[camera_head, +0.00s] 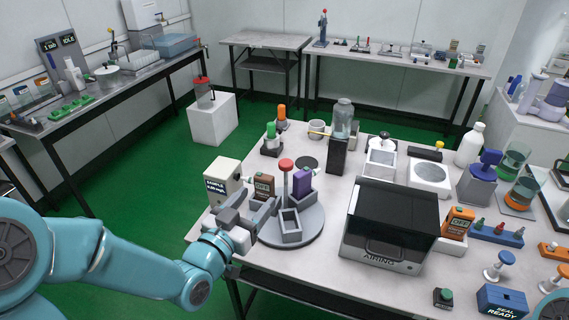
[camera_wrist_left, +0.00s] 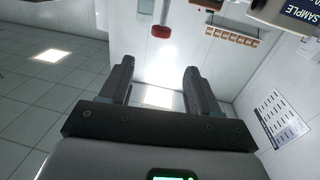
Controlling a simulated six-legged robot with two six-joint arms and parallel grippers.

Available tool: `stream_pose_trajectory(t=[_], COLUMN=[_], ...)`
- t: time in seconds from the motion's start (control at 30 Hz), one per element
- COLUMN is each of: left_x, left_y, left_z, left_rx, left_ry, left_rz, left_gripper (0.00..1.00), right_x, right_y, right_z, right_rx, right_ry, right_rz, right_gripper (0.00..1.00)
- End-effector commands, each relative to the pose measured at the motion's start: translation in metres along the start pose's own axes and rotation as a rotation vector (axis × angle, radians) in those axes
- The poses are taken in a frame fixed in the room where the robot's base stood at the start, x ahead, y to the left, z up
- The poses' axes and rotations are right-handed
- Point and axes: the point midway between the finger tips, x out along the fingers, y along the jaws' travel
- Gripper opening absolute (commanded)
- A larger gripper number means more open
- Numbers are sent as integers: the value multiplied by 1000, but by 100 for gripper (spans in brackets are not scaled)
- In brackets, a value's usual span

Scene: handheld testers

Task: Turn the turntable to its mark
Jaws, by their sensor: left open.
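The turntable is a round grey disc (camera_head: 312,232) near the left front of the central table. A post with a red knob (camera_head: 286,165) rises from it. It carries a brown labelled box (camera_head: 264,184), a purple box (camera_head: 302,181) and an open grey square bin (camera_head: 290,226). My left gripper (camera_head: 260,203) is at the disc's left side and overlaps its edge in the head view; contact cannot be told. In the left wrist view its two fingers (camera_wrist_left: 157,68) are apart with nothing between them. I cannot make out the mark. My right gripper is not in view.
A cream sample box (camera_head: 222,181) stands close behind my left gripper. A black-topped machine (camera_head: 392,231) stands right of the turntable. Orange and green-topped items (camera_head: 271,141) stand behind. The table (camera_head: 325,262) is bare in front of the turntable.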

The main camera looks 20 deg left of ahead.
Motion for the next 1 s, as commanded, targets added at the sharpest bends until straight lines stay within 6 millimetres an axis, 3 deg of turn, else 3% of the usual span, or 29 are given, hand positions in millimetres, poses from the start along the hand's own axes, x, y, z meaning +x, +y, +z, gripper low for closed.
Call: stream_pose_trajectory(t=[0.03,0.17,0.6,0.8,1.0], left_x=[5,18,119,146,153], left_y=[0,0,-1,-1,-1], left_z=[-7,-8,-2,-1,0], left_rx=[-1,-4,-1,-1,-2], left_ry=[-5,-7,-1,-1,-1], left_rz=[0,-1,-4,-4,-4], left_gripper=[62,62,62,62,62], right_x=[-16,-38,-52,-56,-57], right_y=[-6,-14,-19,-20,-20], right_z=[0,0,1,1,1], right_rx=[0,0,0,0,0], right_ry=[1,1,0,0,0], right_rz=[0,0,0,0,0], right_gripper=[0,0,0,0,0])
